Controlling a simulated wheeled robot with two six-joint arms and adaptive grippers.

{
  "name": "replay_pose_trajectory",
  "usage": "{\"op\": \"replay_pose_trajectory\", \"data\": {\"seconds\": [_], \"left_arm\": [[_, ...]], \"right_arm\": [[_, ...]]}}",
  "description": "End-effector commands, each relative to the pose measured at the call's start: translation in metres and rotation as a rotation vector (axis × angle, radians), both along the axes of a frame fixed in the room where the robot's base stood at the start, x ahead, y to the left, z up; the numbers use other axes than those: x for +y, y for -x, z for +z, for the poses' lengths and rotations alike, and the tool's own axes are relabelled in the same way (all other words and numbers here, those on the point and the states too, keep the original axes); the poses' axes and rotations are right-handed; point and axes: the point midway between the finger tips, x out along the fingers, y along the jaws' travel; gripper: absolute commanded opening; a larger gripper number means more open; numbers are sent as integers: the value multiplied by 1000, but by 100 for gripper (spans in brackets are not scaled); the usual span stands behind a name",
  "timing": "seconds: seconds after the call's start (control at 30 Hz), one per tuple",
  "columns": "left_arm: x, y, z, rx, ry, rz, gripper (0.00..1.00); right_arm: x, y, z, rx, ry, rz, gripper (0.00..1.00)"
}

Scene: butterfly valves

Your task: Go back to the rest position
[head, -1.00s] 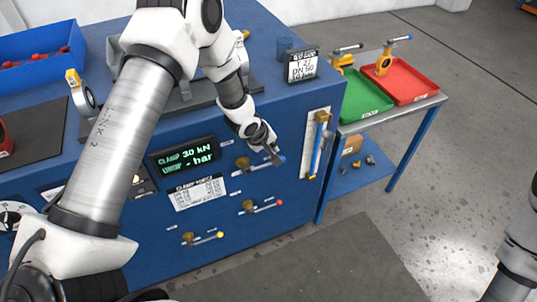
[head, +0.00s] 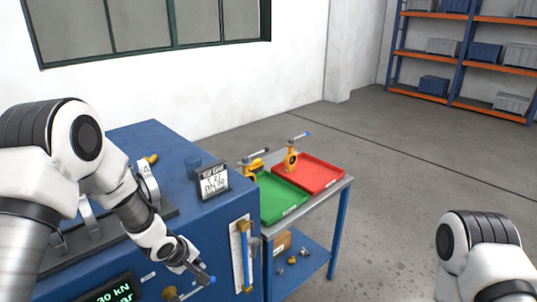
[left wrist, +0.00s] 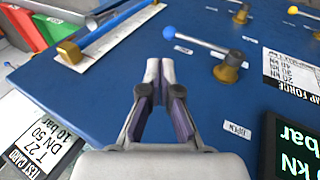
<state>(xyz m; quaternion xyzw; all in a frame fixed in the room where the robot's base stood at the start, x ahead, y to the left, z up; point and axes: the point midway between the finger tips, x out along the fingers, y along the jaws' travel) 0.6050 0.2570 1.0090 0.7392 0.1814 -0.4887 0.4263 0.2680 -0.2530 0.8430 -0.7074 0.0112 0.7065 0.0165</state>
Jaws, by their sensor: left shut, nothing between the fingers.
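My left gripper (head: 196,269) is in front of the blue bench's front face in the head view. In the left wrist view its fingers (left wrist: 160,70) are closed together with nothing between them. A lever with a blue knob (left wrist: 169,33) and a brass hub (left wrist: 230,66) lies just beyond the fingertips; I cannot tell whether they touch it. The same blue knob (head: 211,280) shows beside the gripper in the head view. My right arm (head: 480,255) enters at the lower right; its gripper is out of frame.
The blue bench (head: 150,135) carries a test card (head: 213,180). To its right, a side table holds a green tray (head: 281,203) and a red tray (head: 325,176), with valves at their back edges. Open floor (head: 400,180) lies beyond. A shelf rack (head: 465,50) stands far back.

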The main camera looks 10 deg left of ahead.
Motion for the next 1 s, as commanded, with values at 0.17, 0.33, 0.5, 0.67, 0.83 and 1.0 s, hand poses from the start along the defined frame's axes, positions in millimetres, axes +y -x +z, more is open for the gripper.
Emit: {"op": "replay_pose_trajectory", "data": {"seconds": [0.17,0.33,0.5,0.67,0.83,1.0], "left_arm": [[-9,72,-116,205,1,3,0],[-24,196,-213,426,10,-24,0],[-25,330,-256,532,-93,-313,0],[-8,348,-236,441,-272,-655,0],[-4,338,-237,374,-348,-852,0],[-4,338,-237,372,-350,-864,0]], "right_arm": [[0,0,-31,0,0,0,0],[0,0,-57,0,0,0,0],[0,0,-77,1,0,0,0],[0,0,-71,0,0,0,0],[0,0,-71,0,0,0,0],[0,0,-71,0,0,0,0]]}}
